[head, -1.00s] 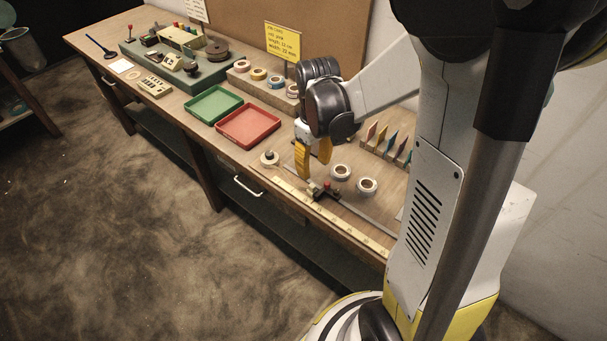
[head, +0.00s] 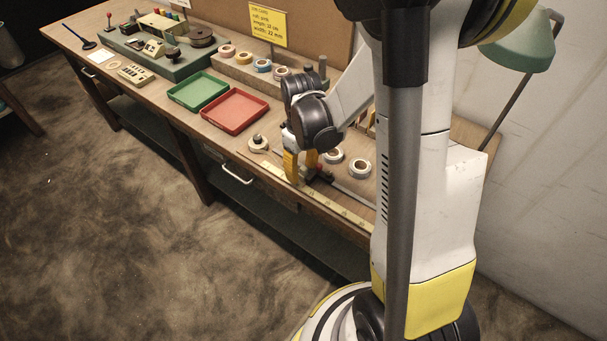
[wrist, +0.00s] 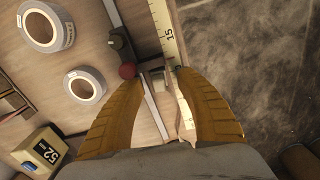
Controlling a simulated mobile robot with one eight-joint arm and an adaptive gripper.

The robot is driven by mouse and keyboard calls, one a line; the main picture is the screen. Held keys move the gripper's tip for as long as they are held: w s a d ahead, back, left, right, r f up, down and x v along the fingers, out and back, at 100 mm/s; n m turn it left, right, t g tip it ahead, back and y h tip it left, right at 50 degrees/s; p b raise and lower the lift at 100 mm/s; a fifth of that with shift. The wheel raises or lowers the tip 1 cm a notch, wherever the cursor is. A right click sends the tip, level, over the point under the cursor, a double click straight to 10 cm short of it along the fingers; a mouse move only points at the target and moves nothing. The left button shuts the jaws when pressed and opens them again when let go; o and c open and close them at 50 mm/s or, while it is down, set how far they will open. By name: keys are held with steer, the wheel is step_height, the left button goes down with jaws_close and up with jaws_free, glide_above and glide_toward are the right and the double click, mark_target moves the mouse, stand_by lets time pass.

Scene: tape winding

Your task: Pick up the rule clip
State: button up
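The yellow scale rule (head: 335,209) lies along the table's front edge; it also shows in the wrist view (wrist: 166,32), with a "15" mark. A small pale bracket-like piece (wrist: 157,78), which looks like the rule clip, sits at the rule between my fingertips. My gripper (head: 303,174) points down over the rule, its yellow fingers apart on either side of this piece in the wrist view (wrist: 158,74). I cannot tell whether the fingers touch it. In the head view, the piece is hidden by the fingers.
A dark slider with a red knob (wrist: 127,70) sits on a metal rail close beside my left fingertip. White tape rolls (head: 359,168) lie behind the rail. Red (head: 234,110) and green (head: 198,91) trays stand further left. Free floor lies in front of the table.

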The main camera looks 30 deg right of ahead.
jaws_close()
